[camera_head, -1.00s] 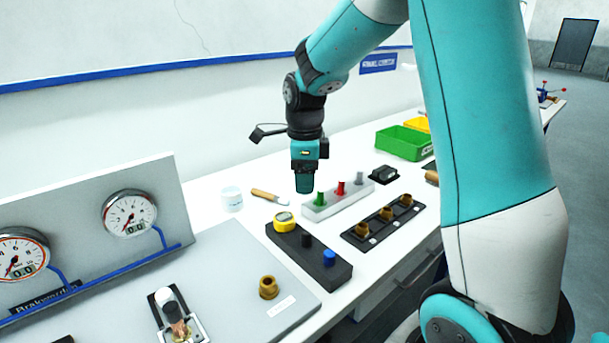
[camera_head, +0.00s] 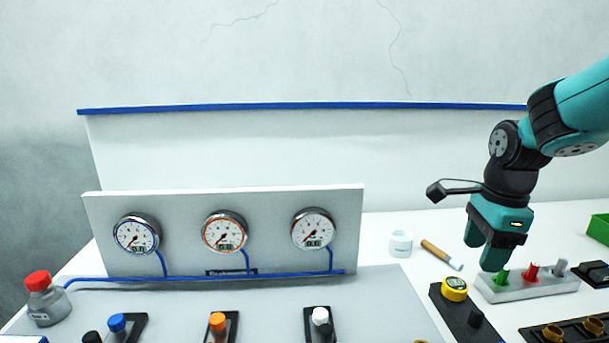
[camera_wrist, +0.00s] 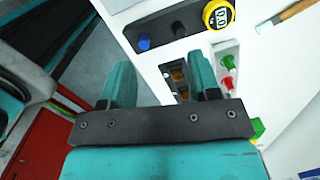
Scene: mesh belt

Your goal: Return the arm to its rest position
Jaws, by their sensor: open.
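My gripper (camera_head: 486,247) hangs at the right of the head view, fingers downward and apart, with nothing between them. It appears above the bench near the grey block (camera_head: 528,286) that holds green, red and grey pieces. In the wrist view my gripper (camera_wrist: 165,85) shows two teal fingers spread apart, with the bench and a strip of floor beyond them. The upper part of my arm runs out of the head view at the right edge.
A panel (camera_head: 222,200) with three gauges stands at the left. A white jar (camera_head: 400,243), a wooden-handled tool (camera_head: 441,254) and a dark block with a yellow gauge (camera_head: 454,288) lie near my gripper. A green bin (camera_head: 598,229) is at the right edge.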

